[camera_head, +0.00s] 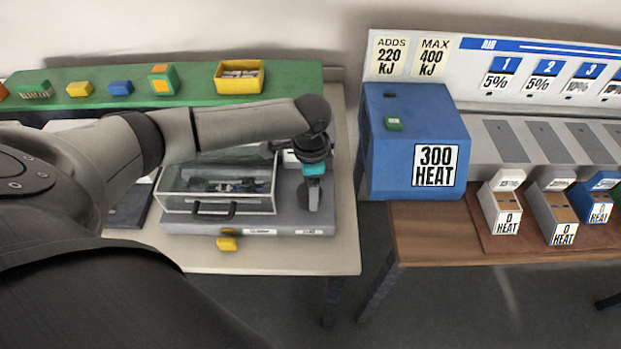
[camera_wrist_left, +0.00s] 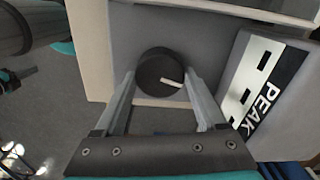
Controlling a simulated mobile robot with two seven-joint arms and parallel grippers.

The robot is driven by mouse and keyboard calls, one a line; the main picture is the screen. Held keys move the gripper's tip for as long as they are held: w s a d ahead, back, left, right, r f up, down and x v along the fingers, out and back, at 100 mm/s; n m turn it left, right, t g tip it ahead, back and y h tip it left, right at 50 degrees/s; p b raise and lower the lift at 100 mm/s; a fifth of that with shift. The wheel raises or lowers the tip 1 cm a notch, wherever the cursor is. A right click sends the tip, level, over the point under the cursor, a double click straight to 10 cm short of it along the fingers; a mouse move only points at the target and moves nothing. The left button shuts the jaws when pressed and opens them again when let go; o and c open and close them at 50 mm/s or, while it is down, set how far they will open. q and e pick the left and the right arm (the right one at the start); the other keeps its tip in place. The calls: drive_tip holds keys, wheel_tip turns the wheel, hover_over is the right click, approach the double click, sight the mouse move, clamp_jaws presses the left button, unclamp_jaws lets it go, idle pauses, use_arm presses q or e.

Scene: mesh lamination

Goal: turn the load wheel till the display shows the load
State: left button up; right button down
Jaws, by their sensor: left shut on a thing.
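In the left wrist view the white mark points right and slightly down. The display (camera_wrist_left: 253,72) is a white panel with black dash-like bars and the word PEAK; I see no clear load number. In the head view my arm partly hides the display.
A clear-lidded case (camera_head: 215,190) with a dark handle sits on the machine. A yellow piece (camera_head: 227,244) is at its front edge. A green shelf (camera_head: 190,90) with coloured blocks is behind. A blue heat box (camera_head: 395,165) stands to the right, across a gap.

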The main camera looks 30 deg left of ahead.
use_arm(q)
drive_tip(key=shift+r+m+p, duration=0.15)
drive_tip(key=shift+m+p, duration=0.85)
drive_tip(key=shift+p, duration=0.05)
drive_tip(key=shift+m+p, duration=0.65)
drive_tip(key=shift+m, duration=0.25)
drive_tip(key=shift+d, duration=0.1)
drive_tip(key=o, duration=1.3)
wheel_tip(320, 180, up, 15)
drive_tip(key=shift+p, duration=1.15)
